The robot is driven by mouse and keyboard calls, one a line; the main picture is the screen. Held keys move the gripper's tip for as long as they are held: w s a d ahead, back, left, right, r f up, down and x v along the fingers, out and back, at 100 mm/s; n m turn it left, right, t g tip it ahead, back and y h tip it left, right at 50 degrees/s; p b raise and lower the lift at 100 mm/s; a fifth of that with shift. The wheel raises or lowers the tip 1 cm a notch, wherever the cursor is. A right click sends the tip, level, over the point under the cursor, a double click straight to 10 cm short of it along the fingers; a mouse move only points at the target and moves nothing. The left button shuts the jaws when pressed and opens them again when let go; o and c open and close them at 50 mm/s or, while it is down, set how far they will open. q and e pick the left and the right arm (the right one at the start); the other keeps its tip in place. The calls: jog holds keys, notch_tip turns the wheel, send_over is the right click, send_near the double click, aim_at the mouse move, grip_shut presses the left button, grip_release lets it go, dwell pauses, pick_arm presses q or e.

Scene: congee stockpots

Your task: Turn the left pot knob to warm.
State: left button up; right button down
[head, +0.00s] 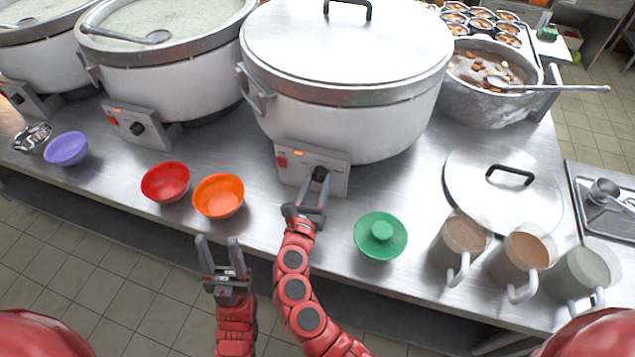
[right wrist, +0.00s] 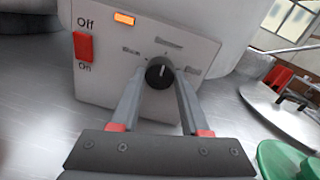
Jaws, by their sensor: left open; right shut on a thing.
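The lidded white pot (head: 348,55) has a front control panel (head: 290,165) with a black knob (right wrist: 159,73). My right gripper (head: 317,186) has one finger on each side of this knob and is shut on it. In the right wrist view the knob's white mark points about upward; the small labels around it are unreadable. The panel's red switch (right wrist: 83,47) sits between "Off" and "On", and an orange light (right wrist: 124,19) glows. Further left, an open congee pot (head: 170,65) has its own black knob (head: 137,128). My left gripper (head: 219,246) is open and empty before the counter's front edge.
Red (head: 166,182), orange (head: 218,196) and purple (head: 66,149) bowls stand along the front. Another congee pot (head: 35,60) is far left.

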jog(key=shift+d+f+n+b, duration=0.2)
jog(key=shift+n+b, duration=0.5)
jog(key=shift+b, duration=0.5)
jog(key=shift+a+r+n+b, duration=0.15)
jog(key=shift+n+b, duration=0.15)
jog(key=shift+n, duration=0.3)
jog(key=shift+r+n, duration=0.1)
jog(key=shift+n, duration=0.4)
jog(key=shift+r+n+p, duration=0.15)
jog(key=shift+n+p, duration=0.25)
jog(key=shift+n, duration=0.4)
jog(key=n+p, duration=0.2)
jog(key=n, duration=0.1)
jog(key=shift+n, duration=0.3)
jog(key=n+p, duration=0.1)
jog(key=n, duration=0.2)
jog(key=shift+g+h+p, duration=0.3)
jog(key=shift+p, duration=0.1)
jog(key=shift+a+n+p, duration=0.1)
jog(key=shift+n+p, duration=0.2)
jog(key=shift+n, duration=0.4)
